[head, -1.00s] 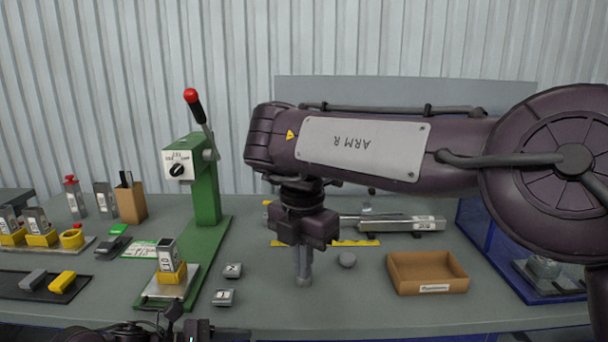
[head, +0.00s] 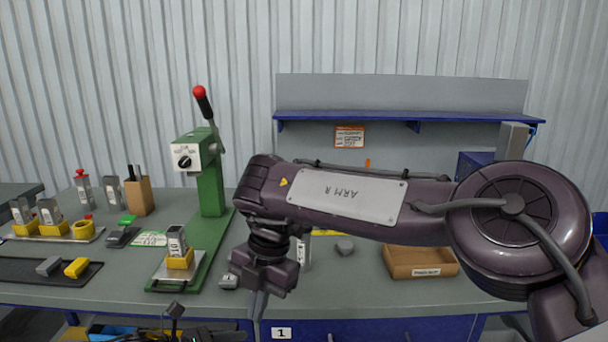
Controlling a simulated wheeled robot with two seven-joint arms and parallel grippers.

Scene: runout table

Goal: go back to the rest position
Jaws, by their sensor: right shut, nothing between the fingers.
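My right gripper (head: 258,306) hangs from the right arm and points down in front of the table's front edge, in the lower middle of the head view. Its fingers are thin and together, with nothing between them. My right arm comes in from the right and crosses in front of the table. My left gripper cannot be made out; only some dark parts that seem to be mine show at the bottom edge.
The grey table (head: 330,285) stands ahead. A green press (head: 208,190) with a red-knobbed lever is left of my arm. A cardboard tray (head: 420,263) lies behind the arm. A dark tray (head: 40,270) lies left. A blue shelf (head: 450,116) runs behind.

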